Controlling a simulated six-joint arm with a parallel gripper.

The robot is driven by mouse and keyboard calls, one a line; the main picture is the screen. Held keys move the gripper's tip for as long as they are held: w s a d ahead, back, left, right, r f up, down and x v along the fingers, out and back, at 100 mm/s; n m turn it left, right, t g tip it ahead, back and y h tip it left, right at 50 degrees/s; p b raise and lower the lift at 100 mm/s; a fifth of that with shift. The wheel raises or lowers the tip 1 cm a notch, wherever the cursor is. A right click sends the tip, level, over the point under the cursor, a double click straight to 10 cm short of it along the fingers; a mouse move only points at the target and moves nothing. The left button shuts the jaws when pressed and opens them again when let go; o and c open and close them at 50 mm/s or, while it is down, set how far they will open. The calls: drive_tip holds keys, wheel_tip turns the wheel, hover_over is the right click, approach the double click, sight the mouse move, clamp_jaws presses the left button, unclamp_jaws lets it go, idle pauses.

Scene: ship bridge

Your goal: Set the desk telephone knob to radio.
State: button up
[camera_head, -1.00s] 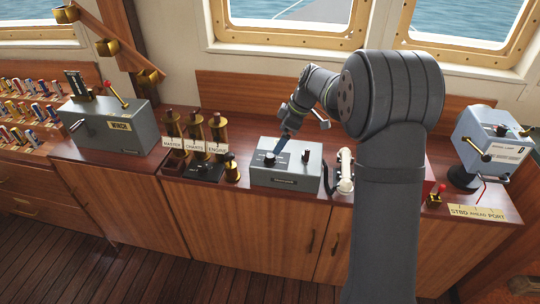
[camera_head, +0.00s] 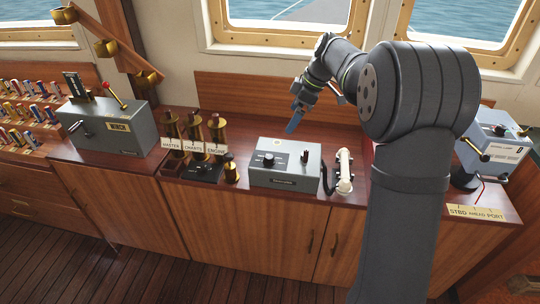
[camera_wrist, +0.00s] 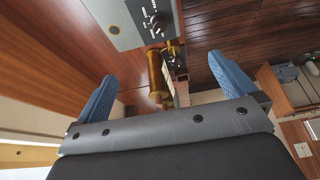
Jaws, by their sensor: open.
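The desk telephone (camera_head: 283,177) is a grey box on the wooden console, with a white handset (camera_head: 344,168) standing at its right. A round black knob (camera_head: 268,160) sits on the left of its sloped top, with small markings around it. I cannot tell from here which marking the knob points to. A second small dark control (camera_head: 305,156) sits on the right of the top. My gripper (camera_head: 294,122) is above the telephone, apart from the knob. In the wrist view my gripper (camera_wrist: 165,82) has its blue fingers wide apart with nothing held; the telephone's panel (camera_wrist: 118,22) is at the top.
Brass voice pipes (camera_head: 195,130) labelled MASTER, CHARTS and ENGINE stand left of the telephone. A winch box (camera_head: 112,128) is further left. A signal lamp (camera_head: 492,138) and a STBD AHEAD PORT plate (camera_head: 476,213) are at the right. Windows are behind.

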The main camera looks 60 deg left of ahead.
drive_tip(key=shift+d+r, duration=0.1)
drive_tip(key=shift+r, duration=0.25)
